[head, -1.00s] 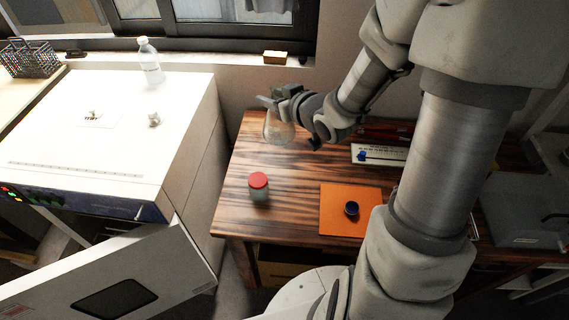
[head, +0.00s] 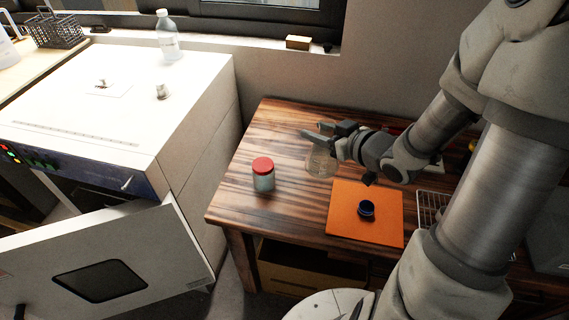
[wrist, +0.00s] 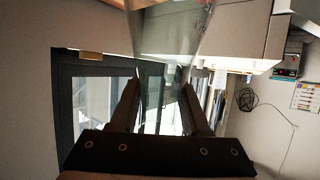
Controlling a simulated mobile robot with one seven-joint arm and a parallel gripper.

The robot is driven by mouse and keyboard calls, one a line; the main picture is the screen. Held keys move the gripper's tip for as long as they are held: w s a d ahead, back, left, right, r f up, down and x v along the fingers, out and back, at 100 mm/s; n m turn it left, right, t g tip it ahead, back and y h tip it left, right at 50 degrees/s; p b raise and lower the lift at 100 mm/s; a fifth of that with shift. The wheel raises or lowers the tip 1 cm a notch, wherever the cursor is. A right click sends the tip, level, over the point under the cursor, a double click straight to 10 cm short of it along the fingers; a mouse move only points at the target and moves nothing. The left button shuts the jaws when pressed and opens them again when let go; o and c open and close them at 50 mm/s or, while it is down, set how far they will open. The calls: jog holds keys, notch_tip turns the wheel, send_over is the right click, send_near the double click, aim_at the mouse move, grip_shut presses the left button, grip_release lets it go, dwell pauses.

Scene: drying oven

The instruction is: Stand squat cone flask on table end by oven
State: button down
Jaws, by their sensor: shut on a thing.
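The squat cone flask (head: 321,162) is clear glass, in the head view over the wooden table (head: 290,130), left of my gripper. My gripper (head: 327,131) is shut on the flask near its neck. In the wrist view the flask (wrist: 170,40) shows between the two fingers (wrist: 158,98). The flask looks upright; I cannot tell whether its base touches the table. The white oven (head: 120,110) stands left of the table with its door (head: 110,270) hanging open. The table end by the oven holds a red-lidded jar (head: 263,175).
An orange mat (head: 347,228) with a dark blue round item (head: 366,208) lies right of the jar. A wire rack (head: 432,210) is partly hidden by my arm. A plastic bottle (head: 167,36) stands on the oven. The table's back left corner looks bare.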

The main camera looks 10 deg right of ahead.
aim_at(319, 152)
jog(key=shift+n+g+y, duration=0.3)
jog(key=shift+y, duration=0.2)
jog(key=f+b, duration=0.1)
jog(key=s+f+b, duration=0.1)
jog(key=f, duration=0.1)
jog(key=s+f+b, duration=0.1)
jog(key=f, duration=0.1)
jog(key=shift+d, duration=0.1)
jog(key=w+a+f+b, duration=0.1)
jog(key=w+f, duration=0.2)
jog(key=w+a+f+b, duration=0.1)
jog(key=w+f+b, duration=0.1)
jog(key=w+f, duration=0.2)
jog(key=w+a+f+b, duration=0.1)
jog(key=w+f, duration=0.3)
jog(key=shift+a+b, duration=0.3)
jog(key=shift+b, duration=0.1)
jog(key=shift+r, duration=0.1)
jog(key=c, duration=0.8)
grip_release()
jog(key=shift+c, duration=0.2)
jog(key=o, duration=0.5)
